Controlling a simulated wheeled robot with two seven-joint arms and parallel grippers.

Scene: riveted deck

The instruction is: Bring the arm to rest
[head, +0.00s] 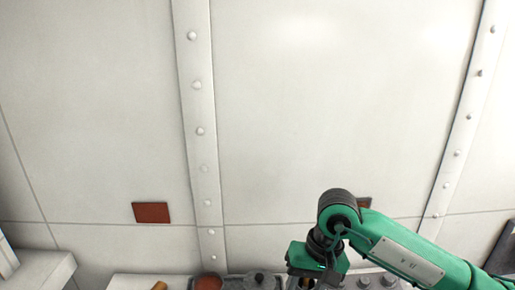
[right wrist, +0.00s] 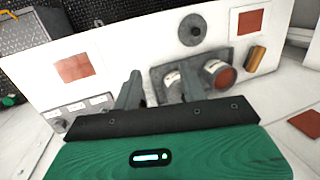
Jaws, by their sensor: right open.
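My right arm (head: 395,250) is green and reaches in from the lower right of the head view, bent at a dark joint. Its hand points down at the bottom edge, over the back of a white surface, with the fingertips mostly cut off there. In the right wrist view my right gripper (right wrist: 160,82) has its two grey fingers spread apart. Nothing sits clamped between them. The finger on the right overlaps a dark tray (right wrist: 228,55) in the picture; I cannot tell whether they touch. My left gripper is in neither view.
The tray holds jars, one with a red-brown top (right wrist: 219,74). A dark round lid (right wrist: 192,30), an orange cylinder (right wrist: 257,58), red squares (right wrist: 73,67) and a knob panel (right wrist: 82,112) are nearby. A riveted white wall (head: 110,110) stands behind with clear space before it.

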